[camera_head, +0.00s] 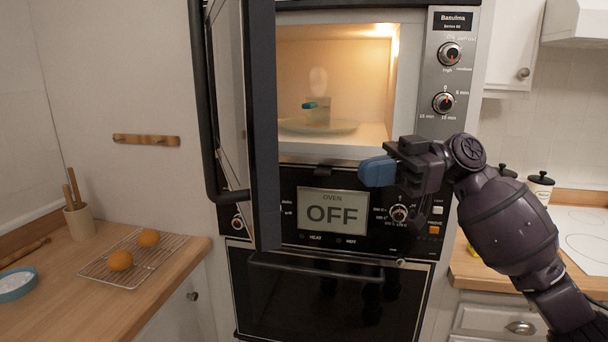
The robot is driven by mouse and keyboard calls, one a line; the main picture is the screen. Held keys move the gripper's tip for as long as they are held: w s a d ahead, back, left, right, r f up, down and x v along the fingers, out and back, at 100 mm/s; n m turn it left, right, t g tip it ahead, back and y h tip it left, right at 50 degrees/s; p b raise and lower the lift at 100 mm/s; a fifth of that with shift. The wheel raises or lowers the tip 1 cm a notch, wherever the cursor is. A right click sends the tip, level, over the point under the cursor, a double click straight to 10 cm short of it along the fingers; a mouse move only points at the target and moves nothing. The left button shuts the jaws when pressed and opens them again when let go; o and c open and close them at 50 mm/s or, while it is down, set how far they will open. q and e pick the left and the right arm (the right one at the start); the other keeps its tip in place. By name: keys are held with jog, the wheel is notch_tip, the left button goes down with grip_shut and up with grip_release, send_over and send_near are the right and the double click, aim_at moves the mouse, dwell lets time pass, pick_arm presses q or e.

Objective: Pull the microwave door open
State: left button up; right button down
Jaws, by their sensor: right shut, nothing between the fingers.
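The microwave (460,110) is the upper wall unit, with a lit inside. Its door (263,120) is swung wide open to the left and is seen nearly edge-on, with a black handle (203,120) on its outer side. Inside, a cup (316,114) stands on a round glass plate (345,126). My right gripper (378,171) is in front of the lower right of the opening, shut and empty, with blue fingertips pointing left. It is apart from the door. My left gripper is not in view.
Below is an oven (330,300) with an "OFF" display (333,211). A left counter (180,245) holds a wire rack (140,262) with two round orange-brown items and a utensil pot (80,222). A right counter (480,275) has canisters (540,187) and a white hob (585,235).

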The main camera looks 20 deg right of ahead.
jog(key=s+a+g+p, duration=0.1)
jog(key=a+p, duration=0.2)
jog(key=a, duration=1)
jog(key=shift+a+r+m+g+y, duration=0.25)
jog(key=shift+r+m+g+y, duration=0.05)
jog(key=shift+r, duration=0.1)
jog(key=shift+a, duration=0.15)
